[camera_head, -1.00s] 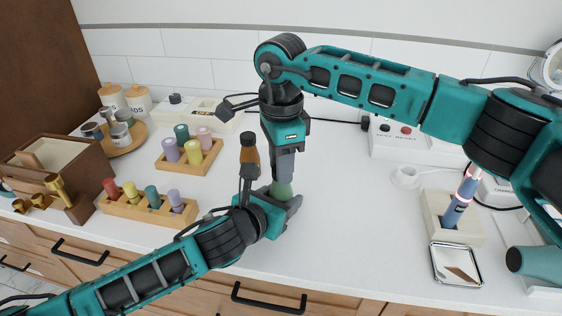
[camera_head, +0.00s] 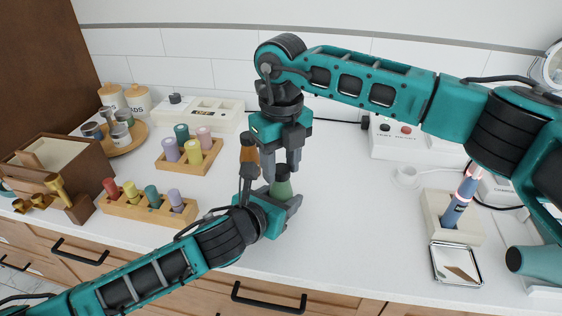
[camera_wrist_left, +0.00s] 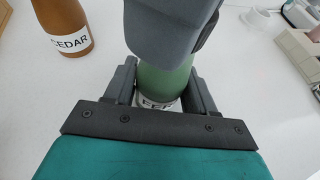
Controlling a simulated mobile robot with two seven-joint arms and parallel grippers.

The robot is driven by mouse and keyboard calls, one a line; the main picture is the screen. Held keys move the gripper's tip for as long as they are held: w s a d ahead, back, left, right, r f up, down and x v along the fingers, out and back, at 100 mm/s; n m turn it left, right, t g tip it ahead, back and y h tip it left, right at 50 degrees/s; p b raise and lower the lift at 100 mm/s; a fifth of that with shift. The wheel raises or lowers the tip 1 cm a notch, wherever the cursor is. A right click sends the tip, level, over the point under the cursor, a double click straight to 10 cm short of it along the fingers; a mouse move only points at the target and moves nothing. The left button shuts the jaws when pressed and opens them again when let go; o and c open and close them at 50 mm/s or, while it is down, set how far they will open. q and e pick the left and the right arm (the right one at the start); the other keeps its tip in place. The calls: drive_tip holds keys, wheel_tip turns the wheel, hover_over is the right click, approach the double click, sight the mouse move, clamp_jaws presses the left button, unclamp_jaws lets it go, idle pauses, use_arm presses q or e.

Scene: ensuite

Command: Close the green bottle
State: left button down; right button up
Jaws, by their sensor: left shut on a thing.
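The green bottle (camera_head: 283,187) stands upright on the white counter. It also shows in the left wrist view (camera_wrist_left: 164,82), with its label partly covered. My left gripper (camera_head: 281,200) is shut around the bottle's lower body; its fingers flank the bottle in the left wrist view (camera_wrist_left: 160,90). A dark cap (camera_head: 283,172) sits at the top of the bottle. My right gripper (camera_head: 282,165) points down from above, its fingers apart on either side of the cap. In the left wrist view my right gripper hides the bottle's top, so I cannot tell how the cap is seated.
A brown bottle (camera_head: 249,150) labelled CEDAR (camera_wrist_left: 65,25) stands close behind my left gripper. Wooden racks with coloured rolls (camera_head: 150,207) (camera_head: 190,157) stand at the left. A small metal tray (camera_head: 437,265) lies at the right. The counter between is clear.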

drive_tip(key=o, duration=0.3)
wheel_tip(320, 180, up, 12)
idle(0.6)
use_arm(q)
drive_tip(key=shift+c, duration=1.4)
unclamp_jaws()
drive_tip(key=p+v, duration=0.2)
drive_tip(key=v, duration=1.1)
use_arm(e)
drive_tip(key=shift+r, duration=0.9)
